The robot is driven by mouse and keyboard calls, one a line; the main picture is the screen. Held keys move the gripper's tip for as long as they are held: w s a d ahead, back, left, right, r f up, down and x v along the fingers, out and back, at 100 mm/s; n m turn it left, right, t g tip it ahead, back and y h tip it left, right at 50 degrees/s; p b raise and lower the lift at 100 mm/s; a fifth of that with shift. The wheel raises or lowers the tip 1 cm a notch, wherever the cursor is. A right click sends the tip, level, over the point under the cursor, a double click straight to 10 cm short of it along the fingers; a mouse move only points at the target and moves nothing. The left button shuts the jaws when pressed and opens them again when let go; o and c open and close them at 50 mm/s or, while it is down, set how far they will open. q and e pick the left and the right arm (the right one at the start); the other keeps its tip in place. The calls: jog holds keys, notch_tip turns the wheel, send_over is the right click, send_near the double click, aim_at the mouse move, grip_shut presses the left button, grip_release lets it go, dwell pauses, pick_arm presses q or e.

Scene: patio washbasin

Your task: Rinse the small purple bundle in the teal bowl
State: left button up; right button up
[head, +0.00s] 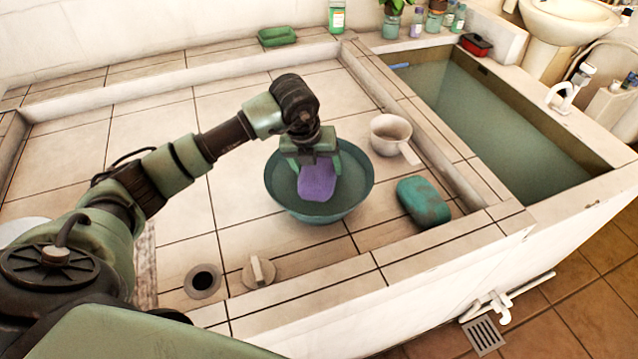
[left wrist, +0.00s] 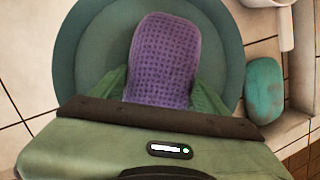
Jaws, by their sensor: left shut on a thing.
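The small purple bundle (head: 317,181) has a waffle-like texture, clear in the left wrist view (left wrist: 162,62). My left gripper (head: 316,165) points down over the teal bowl (head: 322,213) and is shut on the bundle, its green fingers on either side in the left wrist view. The bundle is within the bowl's rim in the head view. Whether it touches the liquid or the bottom of the bowl I cannot tell. The bowl stands upright on the tiled basin floor and also shows in the left wrist view (left wrist: 80,60). My right gripper is not in view.
A white dipper (head: 390,135) stands behind the bowl to the right. A teal, brown-blotched block (head: 423,203) lies right of the bowl. A drain hole (head: 202,281) and a beige plug (head: 259,271) are in front left. A water-filled trough (head: 490,120) lies beyond the right ledge.

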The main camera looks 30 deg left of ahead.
pick_arm(q)
jog(key=shift+r+p, duration=2.25)
jog(key=shift+r, duration=1.7)
